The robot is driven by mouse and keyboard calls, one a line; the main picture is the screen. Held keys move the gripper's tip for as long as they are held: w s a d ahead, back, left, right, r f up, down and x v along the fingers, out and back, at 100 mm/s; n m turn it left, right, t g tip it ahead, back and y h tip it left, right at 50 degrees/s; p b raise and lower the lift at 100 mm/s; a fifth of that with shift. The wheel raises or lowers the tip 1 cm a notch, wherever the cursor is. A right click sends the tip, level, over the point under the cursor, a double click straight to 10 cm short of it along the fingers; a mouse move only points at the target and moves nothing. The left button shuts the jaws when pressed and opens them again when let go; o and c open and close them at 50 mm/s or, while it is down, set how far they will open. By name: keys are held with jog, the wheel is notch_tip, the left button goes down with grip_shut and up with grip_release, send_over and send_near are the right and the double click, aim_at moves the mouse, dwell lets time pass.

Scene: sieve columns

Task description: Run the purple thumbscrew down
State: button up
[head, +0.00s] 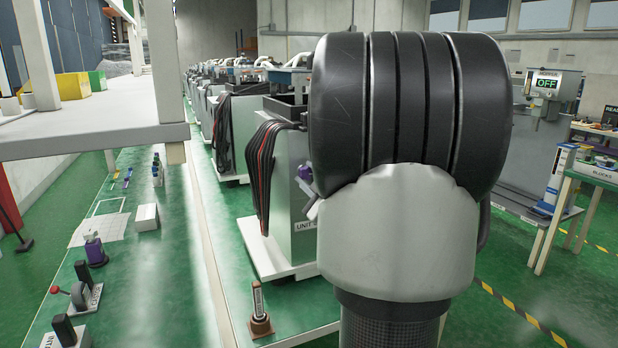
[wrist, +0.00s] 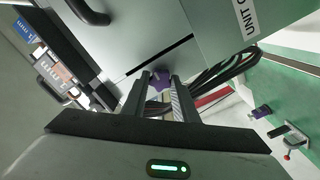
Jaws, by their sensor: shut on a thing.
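The purple thumbscrew (wrist: 160,85) shows in the wrist view between the tips of my two dark fingers, against the grey unit cabinet (wrist: 205,52). My gripper (wrist: 161,82) is shut on it. In the head view a small purple part (head: 303,188) shows at the side of the cabinet marked "UNIT" (head: 301,250), just left of my arm. My arm hides most of the gripper there. The thumbscrew's shank and how deep it sits cannot be seen.
Black and red cables (head: 264,172) hang from the cabinet's left side. A brown-based post (head: 260,311) stands in front of it. On the left are a purple-bodied fixture (head: 94,250) and a red-knobbed lever (head: 76,294). A "BLOCKS" table (head: 604,175) stands right.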

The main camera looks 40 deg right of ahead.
jog(key=m, duration=0.3)
jog(key=m+p, duration=0.1)
jog(key=m, duration=0.2)
jog(key=shift+r+m, duration=0.2)
jog(key=shift+m, duration=0.1)
jog(key=m+p, duration=0.2)
jog(key=m, duration=0.4)
jog(key=shift+d, duration=0.1)
jog(key=m+p, duration=0.3)
jog(key=m, duration=0.3)
jog(key=shift+m, duration=0.3)
jog(key=m+p, duration=0.3)
jog(key=m, duration=0.2)
jog(key=m+p, duration=0.4)
jog(key=m, duration=0.2)
jog(key=shift+d+m, duration=0.1)
jog(key=shift+m, duration=0.3)
jog(key=m+p, duration=0.5)
jog(key=m, duration=0.1)
jog(key=m+p, duration=0.5)
jog(key=m, duration=0.1)
jog(key=shift+m, duration=0.4)
jog(key=m+p, duration=0.3)
jog(key=m, duration=0.2)
jog(key=shift+f+p, duration=0.1)
jog(key=shift+p, duration=0.25)
jog(key=shift+m, duration=0.4)
